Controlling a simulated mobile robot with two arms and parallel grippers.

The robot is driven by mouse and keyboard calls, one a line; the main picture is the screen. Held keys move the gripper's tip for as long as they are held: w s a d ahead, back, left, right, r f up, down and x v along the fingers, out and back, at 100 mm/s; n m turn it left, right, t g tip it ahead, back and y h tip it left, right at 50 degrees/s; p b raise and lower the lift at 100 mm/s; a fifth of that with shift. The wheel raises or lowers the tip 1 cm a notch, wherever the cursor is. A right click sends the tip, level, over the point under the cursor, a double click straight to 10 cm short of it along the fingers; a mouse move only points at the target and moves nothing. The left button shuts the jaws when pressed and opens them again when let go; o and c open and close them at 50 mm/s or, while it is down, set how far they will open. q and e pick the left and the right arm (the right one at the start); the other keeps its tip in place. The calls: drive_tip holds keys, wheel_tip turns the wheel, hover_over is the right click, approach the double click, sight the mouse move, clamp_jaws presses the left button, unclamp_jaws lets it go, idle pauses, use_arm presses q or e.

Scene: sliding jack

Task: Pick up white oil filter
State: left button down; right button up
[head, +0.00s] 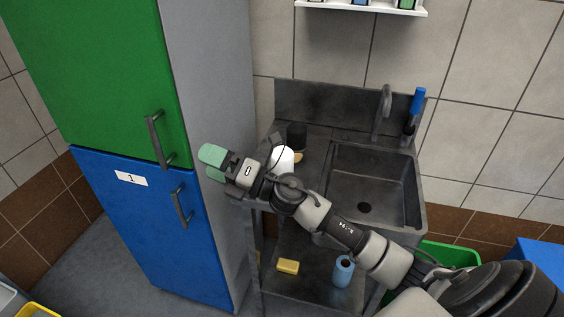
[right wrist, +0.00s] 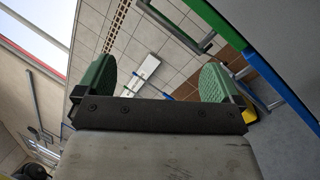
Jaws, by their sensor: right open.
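A white rounded object (head: 283,157), possibly the white oil filter, stands on the left part of the sink counter, partly hidden behind my right arm. My right gripper (head: 212,164) has green fingertips and is to the left of this object, beyond the counter's left edge and in front of the cabinet's grey side. Its fingers are apart and empty; the right wrist view (right wrist: 157,83) shows no object between them. My left gripper is not in view.
A blue roll (head: 343,271) and yellow sponge (head: 288,266) are on the lower shelf. A green-and-blue cabinet (head: 140,225) blocks the left.

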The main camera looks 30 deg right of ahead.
drive_tip(key=w+d+f+n+g, duration=0.1)
drive_tip(key=w+d+n+g, duration=0.2)
drive_tip(key=n+g, duration=0.55)
drive_tip(key=n+g+h, duration=0.3)
drive_tip(key=g+h, duration=0.1)
drive_tip(key=h, duration=0.7)
approach(283, 149)
wheel_tip(283, 149, down, 2)
drive_tip(key=x, duration=0.5)
drive_tip(key=shift+w+d+p, duration=0.15)
drive_tip(key=shift+w+p, duration=0.1)
drive_tip(key=shift+p, duration=0.05)
drive_tip(key=x, duration=0.2)
drive_tip(key=a+p+x, duration=0.1)
drive_tip(key=x, duration=0.1)
drive_tip(key=shift+f, duration=0.1)
drive_tip(key=shift+w+a+f, duration=0.1)
drive_tip(key=shift+w+f, duration=0.1)
drive_tip(key=shift+f, duration=0.25)
drive_tip(key=c, duration=1.2)
